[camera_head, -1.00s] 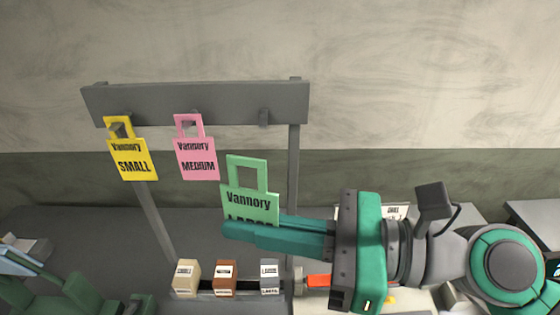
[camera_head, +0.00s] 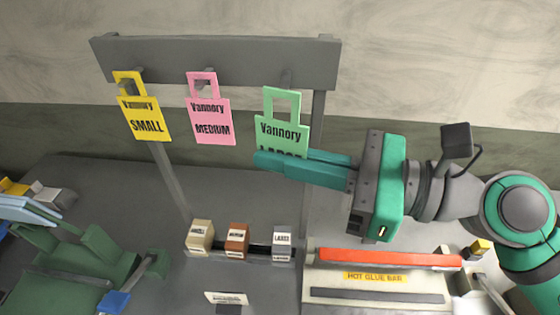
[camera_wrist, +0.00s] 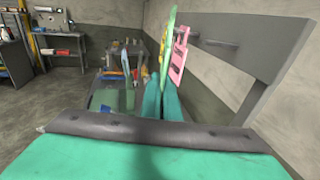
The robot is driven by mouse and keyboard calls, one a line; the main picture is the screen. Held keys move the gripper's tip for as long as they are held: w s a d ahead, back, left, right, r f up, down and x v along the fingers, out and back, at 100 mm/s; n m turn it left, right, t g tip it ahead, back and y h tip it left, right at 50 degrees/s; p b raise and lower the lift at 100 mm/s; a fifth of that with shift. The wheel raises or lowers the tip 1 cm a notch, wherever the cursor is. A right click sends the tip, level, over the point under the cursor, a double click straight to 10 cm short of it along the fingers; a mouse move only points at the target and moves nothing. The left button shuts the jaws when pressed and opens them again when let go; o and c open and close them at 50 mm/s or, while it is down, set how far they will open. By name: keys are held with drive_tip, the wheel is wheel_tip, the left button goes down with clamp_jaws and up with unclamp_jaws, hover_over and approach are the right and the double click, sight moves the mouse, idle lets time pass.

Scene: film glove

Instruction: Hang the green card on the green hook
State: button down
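My gripper (camera_head: 270,161) is shut on the lower part of the green card (camera_head: 281,130), which reads Vannory and hides its lower text behind the fingers. The card hangs upright, its handle loop on top. The rightmost hook (camera_head: 287,77) on the grey rail looks grey, not green; in the head view it is just above the loop's top bar. In the wrist view the hook (camera_wrist: 218,43) points left towards the card (camera_wrist: 167,45), and a gap seems to separate its tip from the card. The fingers (camera_wrist: 163,95) show below the card there.
A yellow SMALL card (camera_head: 142,118) and a pink MEDIUM card (camera_head: 211,120) hang from the grey rail (camera_head: 240,60) to the left. Below stand a beige box (camera_head: 200,236), a brown box (camera_head: 237,238) and a grey box (camera_head: 282,242). A red bar (camera_head: 390,257) lies right.

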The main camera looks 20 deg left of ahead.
drive_tip(key=w+a+f, duration=0.1)
drive_tip(key=w+a, duration=0.1)
drive_tip(key=w, duration=0.4)
drive_tip(key=shift+w+f, duration=0.15)
drive_tip(key=shift+w, duration=0.15)
idle(0.6)
drive_tip(key=shift+w+f, duration=0.1)
drive_tip(key=shift+w, duration=0.05)
idle(0.4)
drive_tip(key=c, duration=2.1)
unclamp_jaws()
drive_tip(key=shift+o, duration=0.8)
